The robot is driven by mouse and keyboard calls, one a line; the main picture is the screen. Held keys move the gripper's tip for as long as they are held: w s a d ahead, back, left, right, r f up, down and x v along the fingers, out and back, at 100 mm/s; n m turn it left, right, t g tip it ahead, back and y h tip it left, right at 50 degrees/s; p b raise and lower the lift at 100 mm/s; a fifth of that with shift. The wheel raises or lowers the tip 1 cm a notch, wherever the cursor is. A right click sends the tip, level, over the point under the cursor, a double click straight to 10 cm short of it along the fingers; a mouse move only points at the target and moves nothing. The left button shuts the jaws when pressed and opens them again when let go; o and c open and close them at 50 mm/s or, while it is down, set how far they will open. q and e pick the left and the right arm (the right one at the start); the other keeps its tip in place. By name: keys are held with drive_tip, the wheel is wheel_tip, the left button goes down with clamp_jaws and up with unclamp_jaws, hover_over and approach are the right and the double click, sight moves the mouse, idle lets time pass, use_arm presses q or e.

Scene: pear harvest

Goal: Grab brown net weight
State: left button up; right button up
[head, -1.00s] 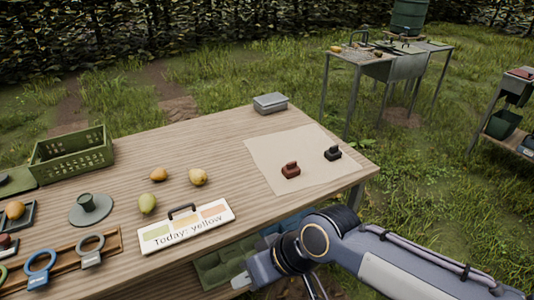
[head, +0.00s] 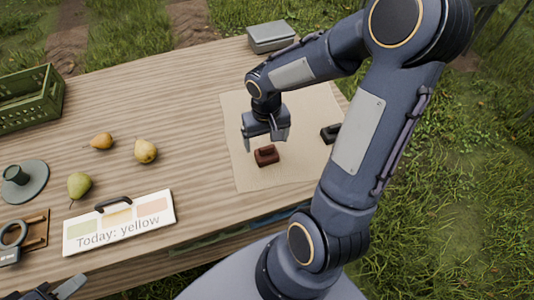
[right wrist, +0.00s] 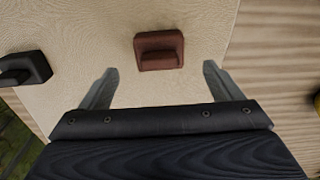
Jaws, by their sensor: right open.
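The brown net weight (head: 266,156) lies on a pale cloth (head: 241,172) at the right part of the table. In the right wrist view the brown net weight (right wrist: 158,50) sits ahead of and between the two fingertips, not touching them. My right gripper (head: 265,136) is open and empty above the cloth, close to the brown weight; its fingers also show in the right wrist view (right wrist: 160,78). A black weight (head: 330,133) lies to the right, partly hidden by my right arm. My left gripper (head: 62,290) shows only in part at the bottom left corner.
A sign reading "Today: yellow" (head: 118,222) lies at the front. Several pears, one a green pear (head: 79,185), lie left of the cloth. A green crate (head: 30,100) and a grey box (head: 270,37) stand farther back. The table between pears and cloth is clear.

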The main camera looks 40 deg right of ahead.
sight(267, 147)
wheel_tip(267, 147, down, 6)
drive_tip(key=shift+s+f, duration=0.1)
drive_tip(key=c, duration=1.3)
drive_tip(key=shift+o, duration=0.2)
